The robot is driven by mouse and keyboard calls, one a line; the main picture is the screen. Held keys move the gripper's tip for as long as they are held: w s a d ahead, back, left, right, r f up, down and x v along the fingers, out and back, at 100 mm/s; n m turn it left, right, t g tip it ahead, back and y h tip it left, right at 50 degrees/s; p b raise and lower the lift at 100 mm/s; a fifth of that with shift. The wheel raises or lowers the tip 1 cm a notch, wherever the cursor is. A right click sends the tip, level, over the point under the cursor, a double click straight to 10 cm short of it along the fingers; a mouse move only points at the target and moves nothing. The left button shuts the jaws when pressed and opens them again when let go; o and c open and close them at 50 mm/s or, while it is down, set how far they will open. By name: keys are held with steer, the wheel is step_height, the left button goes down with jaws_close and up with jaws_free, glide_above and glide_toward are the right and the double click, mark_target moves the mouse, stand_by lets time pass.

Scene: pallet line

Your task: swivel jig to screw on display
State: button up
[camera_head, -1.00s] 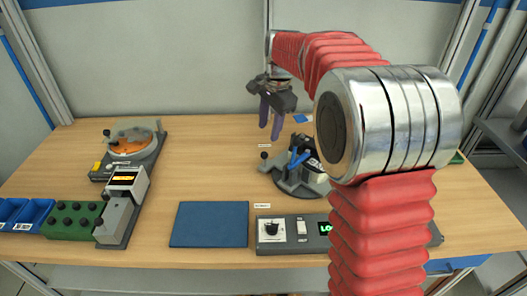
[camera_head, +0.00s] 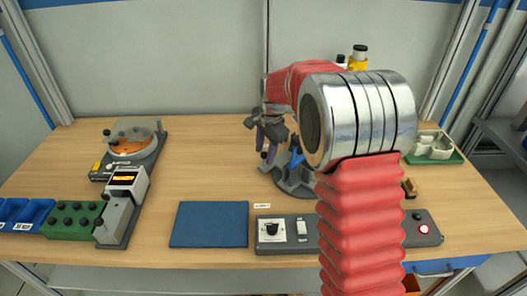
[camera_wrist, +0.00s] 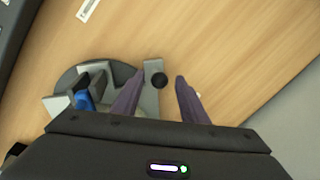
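The swivel jig (camera_head: 290,186) has a round dark grey base and a blue part (camera_head: 297,156), and stands right of the table's middle. In the wrist view the jig (camera_wrist: 66,78) has a grey arm ending in a black knob (camera_wrist: 158,80). My gripper (camera_head: 265,150) is low over the jig's left side. In the wrist view my gripper (camera_wrist: 161,76) is open, its purple fingers on either side of the knob with gaps visible; height is unclear. The control box (camera_head: 285,246) is in front; its display is hidden behind my arm. Another small lit display (camera_head: 124,178) is at left.
A blue mat (camera_head: 209,224) lies left of the control box. A round orange-topped device (camera_head: 131,140), a green studded block (camera_head: 72,220) and blue bins (camera_head: 28,213) are at left. A green tray (camera_head: 432,157) is at right. The table's back middle is clear.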

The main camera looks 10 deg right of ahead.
steer(key=shift+c, duration=0.2)
jaws_close()
stand_by(0.3)
